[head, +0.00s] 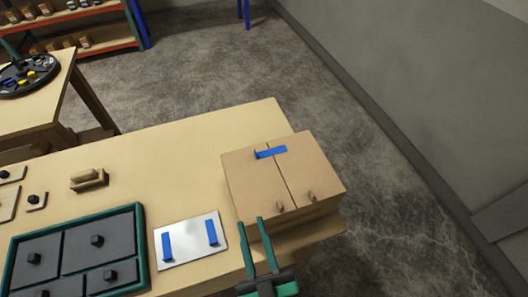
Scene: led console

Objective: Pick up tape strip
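Two blue tape strips, one on the left (168,246) and one on the right (212,232), stand out on a white plate (190,243) on the workbench. A third blue tape strip (270,152) lies across the seam on top of a tan box (246,183) with two small knobs. My gripper (250,221) has two green fingers, spread apart with nothing visible between them. It is open at the front left of the box, to the right of the white plate. Its height above the bench is hard to tell.
A green-framed tray (141,237) with grey knobbed panels sits left of the plate. A small wooden block (88,179) and knobbed pieces lie farther left. The bench (190,145) is clear behind the plate. Another table (45,105) with a round black tray stands at back left.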

